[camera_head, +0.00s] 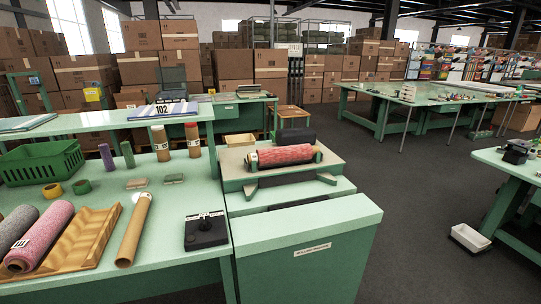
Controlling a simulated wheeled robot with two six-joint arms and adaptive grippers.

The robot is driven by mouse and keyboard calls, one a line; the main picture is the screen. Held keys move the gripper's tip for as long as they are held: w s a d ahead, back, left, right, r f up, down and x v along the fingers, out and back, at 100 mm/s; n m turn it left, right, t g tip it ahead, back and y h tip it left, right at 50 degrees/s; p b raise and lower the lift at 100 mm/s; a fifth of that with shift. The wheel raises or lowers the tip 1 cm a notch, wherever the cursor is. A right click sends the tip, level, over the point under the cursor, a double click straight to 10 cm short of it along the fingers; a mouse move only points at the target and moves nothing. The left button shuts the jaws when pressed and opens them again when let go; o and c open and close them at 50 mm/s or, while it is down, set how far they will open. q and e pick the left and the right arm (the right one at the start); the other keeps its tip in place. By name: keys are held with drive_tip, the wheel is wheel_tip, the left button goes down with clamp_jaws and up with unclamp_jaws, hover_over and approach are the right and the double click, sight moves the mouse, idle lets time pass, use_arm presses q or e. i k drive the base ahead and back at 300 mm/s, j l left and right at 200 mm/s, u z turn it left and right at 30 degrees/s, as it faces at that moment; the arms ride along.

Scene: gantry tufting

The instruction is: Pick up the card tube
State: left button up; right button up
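The card tube (135,229) is a plain tan cylinder. It lies on the green table in the near left part of the head view, slanting away from me. A wooden cradle tray (84,245) lies close to its left, with a pink speckled roll (40,236) and a grey roll in or beside it. Neither of my grippers is in view, and nothing holds the tube.
A black device (206,231) sits right of the tube. A red roll (284,155) rests on a machine stand at centre. Two brown bottles (160,143), a green basket (42,163) and tape rolls stand behind. Bare tabletop surrounds the tube's right side.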

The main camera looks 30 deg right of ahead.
sight(272, 157)
drive_tip(key=z, duration=1)
drive_tip(key=i+l+z, duration=0.1)
drive_tip(key=l+z, duration=0.15)
drive_tip(key=l, duration=0.2)
drive_tip(key=i+l+z, duration=0.15)
drive_tip(key=l+z, duration=0.15)
drive_tip(key=i+l+z, duration=0.25)
drive_tip(key=l, duration=0.25)
drive_tip(key=i+l+z, duration=0.6)
drive_tip(key=i+l, duration=0.15)
drive_tip(key=i+l+z, duration=0.3)
drive_tip(key=i+l, duration=0.15)
drive_tip(key=i, duration=0.15)
drive_tip(key=i+u, duration=0.75)
drive_tip(key=u, duration=0.2)
drive_tip(key=i+l+u, duration=0.2)
drive_tip(key=i+u, duration=0.5)
drive_tip(key=u, duration=0.3)
drive_tip(key=i+u, duration=0.25)
drive_tip(key=u, duration=0.2)
drive_tip(key=i+l+u, duration=0.1)
drive_tip(key=u, duration=0.4)
drive_tip(key=i+l+u, duration=0.25)
drive_tip(key=u, duration=0.25)
drive_tip(key=i+l+u, duration=0.2)
drive_tip(key=u, duration=0.3)
drive_tip(key=i+l+u, duration=0.1)
drive_tip(key=l+u, duration=0.6)
drive_tip(key=u, duration=0.25)
